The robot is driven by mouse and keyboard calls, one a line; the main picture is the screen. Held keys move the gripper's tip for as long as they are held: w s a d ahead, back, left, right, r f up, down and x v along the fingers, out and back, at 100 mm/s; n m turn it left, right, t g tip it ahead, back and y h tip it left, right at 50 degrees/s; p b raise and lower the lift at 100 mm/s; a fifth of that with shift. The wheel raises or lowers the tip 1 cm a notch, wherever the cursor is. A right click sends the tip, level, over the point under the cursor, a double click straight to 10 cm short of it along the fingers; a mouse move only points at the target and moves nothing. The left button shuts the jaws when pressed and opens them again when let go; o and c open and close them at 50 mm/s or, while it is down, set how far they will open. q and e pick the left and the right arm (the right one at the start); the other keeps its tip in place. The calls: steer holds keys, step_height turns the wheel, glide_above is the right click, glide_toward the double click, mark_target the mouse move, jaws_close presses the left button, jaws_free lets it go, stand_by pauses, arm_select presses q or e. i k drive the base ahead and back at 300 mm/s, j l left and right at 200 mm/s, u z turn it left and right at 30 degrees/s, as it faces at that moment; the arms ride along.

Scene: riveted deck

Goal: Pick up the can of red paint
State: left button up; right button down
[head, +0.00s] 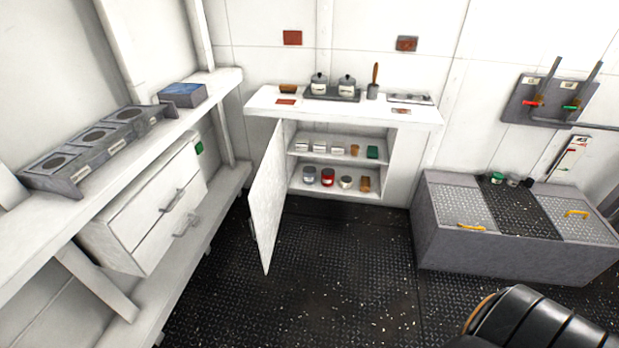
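A can with a red body (327,177) stands on the lower shelf of the open white cabinet in the middle of the head view. A grey-green can (309,175) stands just left of it, and a pale can (346,182) stands to its right. The red can looks upright, and its front is unobstructed. It is too small for me to read any label. Neither of my grippers is in view.
The cabinet door (268,200) hangs open to the left, over the dark floor (330,270). White shelving with a drawer unit (150,210) lines the left. A grey chest (515,225) stands right, and a black padded object (525,322) fills the lower right. Floor before the cabinet is clear.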

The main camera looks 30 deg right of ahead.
mark_target(328, 177)
steer(key=i+l, duration=0.3)
steer(key=i+l+z, duration=0.1)
steer(key=i+l, duration=0.2)
steer(key=i, duration=0.25)
steer(key=i+l+z, duration=0.1)
steer(key=i+l, duration=0.15)
steer(key=i, duration=0.15)
steer(key=i+l, duration=0.25)
steer(key=i, duration=0.2)
steer(key=i+l+z, duration=0.1)
steer(key=i, duration=0.35)
steer(key=l, duration=0.1)
